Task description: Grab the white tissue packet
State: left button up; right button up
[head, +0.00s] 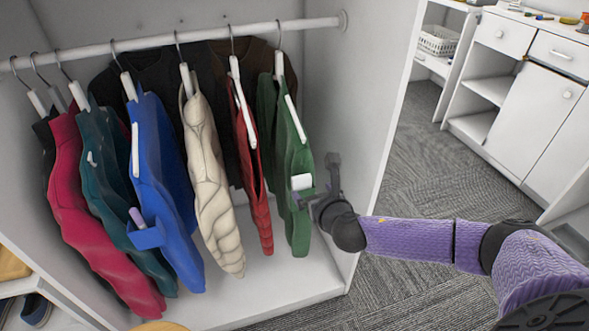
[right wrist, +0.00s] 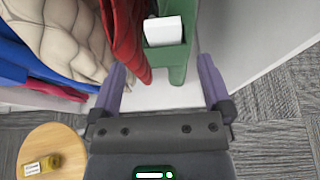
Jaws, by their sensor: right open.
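The white tissue packet (head: 302,182) sticks up out of a pocket on the green garment (head: 292,150) at the right end of the rail. In the right wrist view the packet (right wrist: 163,31) stands in the green pocket, its lower part hidden by the pocket. My right gripper (head: 316,185) is open and empty beside the packet in the head view. In the right wrist view the fingers of my right gripper (right wrist: 162,82) are spread apart, and the packet lies ahead, between their lines. My left gripper is not in view.
Several garments hang left of the green one, including a red one (head: 252,150), a beige one (head: 207,170) and a blue one (head: 165,180). The closet side wall (head: 365,130) is close on the right. A round wooden stool (right wrist: 50,152) stands below.

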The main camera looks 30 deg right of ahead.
aim_at(303, 179)
jog(key=b+x, duration=0.6)
jog(key=x, duration=0.3)
jog(key=shift+d+f+b, duration=0.2)
jog(key=shift+f+b, duration=0.05)
jog(key=shift+b, duration=0.05)
jog(key=shift+w, duration=0.3)
jog(key=shift+r, duration=0.3)
jog(key=shift+c, duration=0.7)
jog(key=c, duration=0.9)
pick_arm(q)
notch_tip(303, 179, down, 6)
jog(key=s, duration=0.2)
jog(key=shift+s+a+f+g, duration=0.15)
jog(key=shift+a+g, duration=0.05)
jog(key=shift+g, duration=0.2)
pick_arm(e)
jog(key=shift+c, duration=0.4)
